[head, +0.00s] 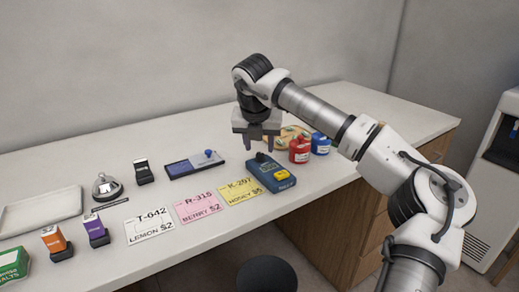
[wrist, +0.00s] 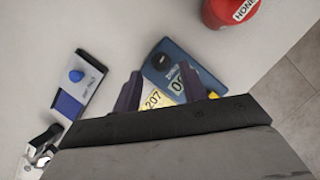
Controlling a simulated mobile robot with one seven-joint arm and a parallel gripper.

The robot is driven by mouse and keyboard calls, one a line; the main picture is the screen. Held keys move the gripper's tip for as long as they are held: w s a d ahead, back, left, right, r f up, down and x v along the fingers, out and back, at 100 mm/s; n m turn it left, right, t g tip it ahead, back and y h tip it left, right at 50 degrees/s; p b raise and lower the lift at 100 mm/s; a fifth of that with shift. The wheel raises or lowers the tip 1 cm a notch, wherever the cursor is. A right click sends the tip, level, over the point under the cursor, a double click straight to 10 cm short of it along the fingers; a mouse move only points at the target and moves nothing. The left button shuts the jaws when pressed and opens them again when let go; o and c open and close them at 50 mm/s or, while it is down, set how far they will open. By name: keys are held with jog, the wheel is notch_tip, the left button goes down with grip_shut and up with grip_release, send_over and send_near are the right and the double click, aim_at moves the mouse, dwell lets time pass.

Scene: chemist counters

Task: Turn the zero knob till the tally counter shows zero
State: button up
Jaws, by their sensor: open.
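The tally counter (head: 283,183) is a blue box with a yellow part and a dark knob (head: 262,157) on its far end. It sits on the counter right of the yellow card. The blue counter also shows in the wrist view (wrist: 162,55), with a white display partly hidden by a finger; digits seem to begin with 0, but I cannot read them all. My gripper (head: 259,146) hangs pointing down just above the far end of the counter, open and empty.
Red jar (head: 299,151) and blue jar (head: 320,144) stand close to the right. A blue-and-white device (head: 195,164) with a blue knob lies left. Price cards (head: 240,191), a bell (head: 107,187), small boxes and a tray (head: 40,212) lie further left. The counter's front edge is near.

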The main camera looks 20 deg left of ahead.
jog(key=a+v, duration=0.1)
jog(key=v, duration=1)
jog(key=shift+d, duration=0.5)
